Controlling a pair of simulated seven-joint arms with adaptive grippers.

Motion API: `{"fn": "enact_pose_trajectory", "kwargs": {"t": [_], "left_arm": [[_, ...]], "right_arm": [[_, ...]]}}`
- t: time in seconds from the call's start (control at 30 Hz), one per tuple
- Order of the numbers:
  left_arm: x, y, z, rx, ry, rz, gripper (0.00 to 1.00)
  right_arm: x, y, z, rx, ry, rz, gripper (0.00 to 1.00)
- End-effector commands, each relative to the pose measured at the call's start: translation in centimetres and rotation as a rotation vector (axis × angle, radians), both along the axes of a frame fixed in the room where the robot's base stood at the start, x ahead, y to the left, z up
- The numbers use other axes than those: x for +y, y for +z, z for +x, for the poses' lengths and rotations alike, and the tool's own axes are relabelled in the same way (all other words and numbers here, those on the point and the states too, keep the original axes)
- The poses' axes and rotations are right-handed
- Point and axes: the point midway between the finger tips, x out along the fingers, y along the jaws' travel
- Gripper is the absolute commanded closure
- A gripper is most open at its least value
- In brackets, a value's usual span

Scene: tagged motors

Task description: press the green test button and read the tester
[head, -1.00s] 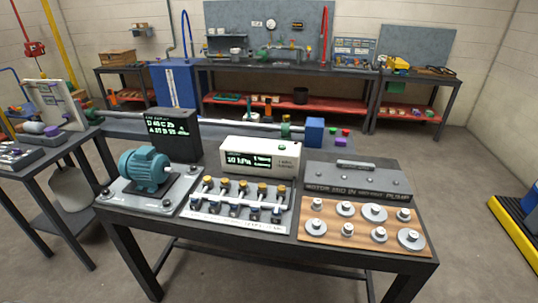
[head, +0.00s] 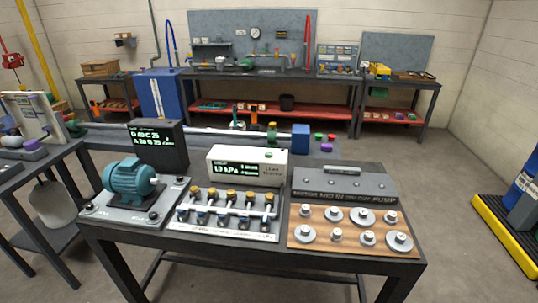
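A white tester box (head: 218,178) stands at the middle of the near workbench. Its dark screen (head: 236,170) shows bright text that looks like "1.0 kPa"; the smaller lines are too small to read. A small green button (head: 268,155) is on the tester's top right. A black display unit (head: 172,150) stands to its left with lines of green-white characters, not clearly legible. Neither of my grippers is in view.
A teal motor (head: 130,178) sits on a grey plate at the bench's left. A valve manifold (head: 226,208) lies before the tester. A wooden board (head: 350,216) with metal discs and a grey sloped box (head: 345,184) are at right. A blue block (head: 300,138) stands behind.

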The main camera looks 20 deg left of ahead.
Motion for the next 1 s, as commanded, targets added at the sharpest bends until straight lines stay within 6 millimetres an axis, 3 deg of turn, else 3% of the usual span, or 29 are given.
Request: {"fn": "enact_pose_trajectory", "kwargs": {"t": [0.2,1.0], "left_arm": [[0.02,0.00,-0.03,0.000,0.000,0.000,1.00],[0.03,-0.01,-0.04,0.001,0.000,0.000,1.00]], "right_arm": [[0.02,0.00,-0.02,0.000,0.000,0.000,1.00],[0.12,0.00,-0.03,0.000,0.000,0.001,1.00]]}}
